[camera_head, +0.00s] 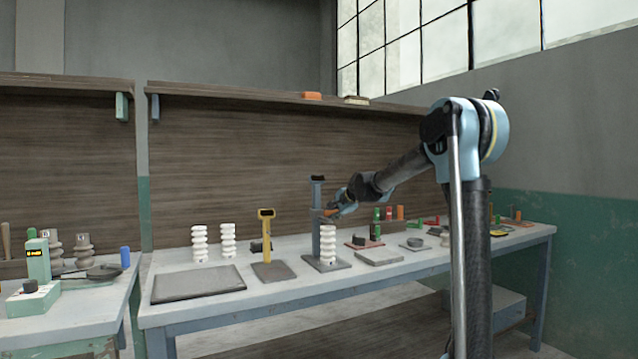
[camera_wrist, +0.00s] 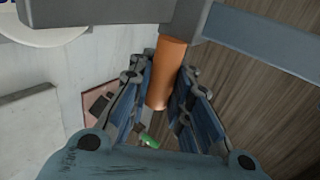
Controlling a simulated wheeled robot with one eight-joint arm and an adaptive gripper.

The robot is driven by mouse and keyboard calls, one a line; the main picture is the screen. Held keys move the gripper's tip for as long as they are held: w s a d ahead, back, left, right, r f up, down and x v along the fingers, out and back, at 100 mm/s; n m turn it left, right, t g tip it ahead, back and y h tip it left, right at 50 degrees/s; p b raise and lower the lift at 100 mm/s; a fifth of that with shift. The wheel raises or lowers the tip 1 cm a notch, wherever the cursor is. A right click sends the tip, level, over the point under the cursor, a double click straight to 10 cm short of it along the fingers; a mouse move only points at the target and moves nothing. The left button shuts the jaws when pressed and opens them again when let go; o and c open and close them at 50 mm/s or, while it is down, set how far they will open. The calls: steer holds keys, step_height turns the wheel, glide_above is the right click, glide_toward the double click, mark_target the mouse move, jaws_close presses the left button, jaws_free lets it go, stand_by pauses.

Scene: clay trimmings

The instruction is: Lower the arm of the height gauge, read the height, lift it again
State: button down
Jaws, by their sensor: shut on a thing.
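The height gauge (camera_head: 316,196) has a dark grey column with a small dark head on top. It stands upright on a flat grey base (camera_head: 341,265) on the right-hand bench. A white ribbed insulator (camera_head: 328,246) stands on that base, and its round top (camera_wrist: 48,34) shows in the wrist view. The gauge's dark arm (camera_wrist: 75,12) reaches over it; I cannot tell whether they touch. My gripper (camera_head: 339,209) is beside the column, shut on the gauge's orange handle (camera_wrist: 170,72). My fingers (camera_wrist: 160,85) lie on both sides of the handle. The reading is too small to make out.
A yellow-topped stand (camera_head: 266,232) and two white ribbed insulators (camera_head: 199,244) stand left of the gauge. A dark flat mat (camera_head: 198,284) lies at the front left. A grey slab (camera_head: 379,257) and several small colored items lie to the right.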

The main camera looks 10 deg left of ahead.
steer(key=shift+r, duration=3.6)
steer(key=c, duration=0.6)
jaws_free()
steer(key=v, duration=0.8)
